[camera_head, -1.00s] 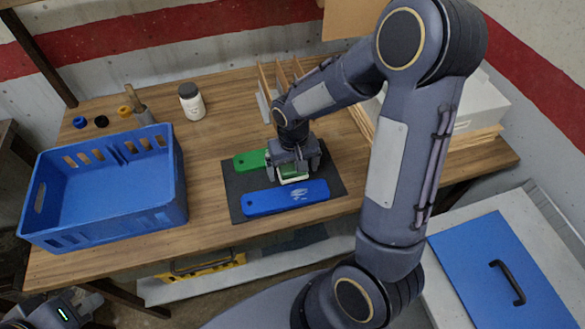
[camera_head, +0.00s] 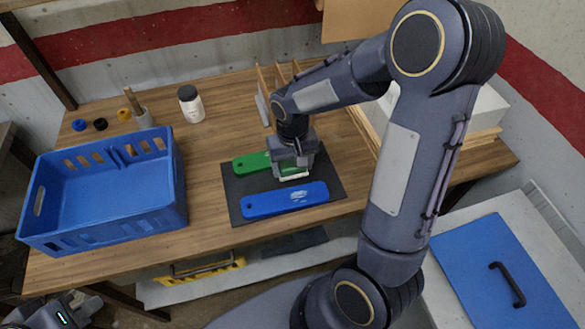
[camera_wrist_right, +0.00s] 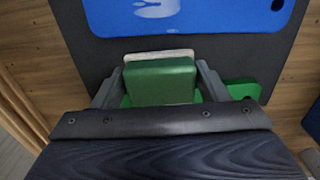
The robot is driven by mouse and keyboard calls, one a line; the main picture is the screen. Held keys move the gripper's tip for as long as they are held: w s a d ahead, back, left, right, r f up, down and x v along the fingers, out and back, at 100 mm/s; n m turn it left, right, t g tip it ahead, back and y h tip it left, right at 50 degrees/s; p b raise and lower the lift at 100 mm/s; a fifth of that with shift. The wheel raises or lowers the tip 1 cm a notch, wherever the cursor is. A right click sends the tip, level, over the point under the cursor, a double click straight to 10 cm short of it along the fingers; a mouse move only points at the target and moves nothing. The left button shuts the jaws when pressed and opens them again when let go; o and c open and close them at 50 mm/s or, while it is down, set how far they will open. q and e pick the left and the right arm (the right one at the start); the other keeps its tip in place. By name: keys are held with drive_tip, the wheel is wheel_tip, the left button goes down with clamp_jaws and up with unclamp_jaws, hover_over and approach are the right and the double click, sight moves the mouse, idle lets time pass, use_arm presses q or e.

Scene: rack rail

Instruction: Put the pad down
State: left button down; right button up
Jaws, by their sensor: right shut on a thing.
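The pad (camera_wrist_right: 161,81) is a green block with a whitish layer, held between the fingers of my right gripper (camera_wrist_right: 160,88). In the head view my right gripper (camera_head: 292,169) is over the dark mat (camera_head: 235,190), with the pad's pale edge (camera_head: 294,176) showing under it. The pad is over or against the green bar (camera_head: 250,162); I cannot tell whether they touch. A blue bar (camera_head: 285,201) with a white smear lies on the mat in front. My left gripper (camera_head: 68,312) shows partly at the bottom left corner; its fingers are unclear.
A blue crate (camera_head: 180,205) stands left on the wooden table (camera_head: 208,150). A white bottle (camera_head: 191,104), a brush holder (camera_head: 141,112) and small coloured rings (camera_head: 101,124) are behind it. Wooden dividers (camera_head: 265,82) stand behind the mat. Bare table lies between crate and mat.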

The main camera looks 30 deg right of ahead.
sight(291, 190)
drive_tip(key=s+a+r+b, duration=0.1)
drive_tip(key=s+a+r, duration=0.6)
drive_tip(key=s+r, duration=0.3)
drive_tip(key=shift+s+a+r+b, duration=0.3)
drive_tip(key=shift+s+a+b, duration=0.1)
drive_tip(key=shift+s, duration=0.55)
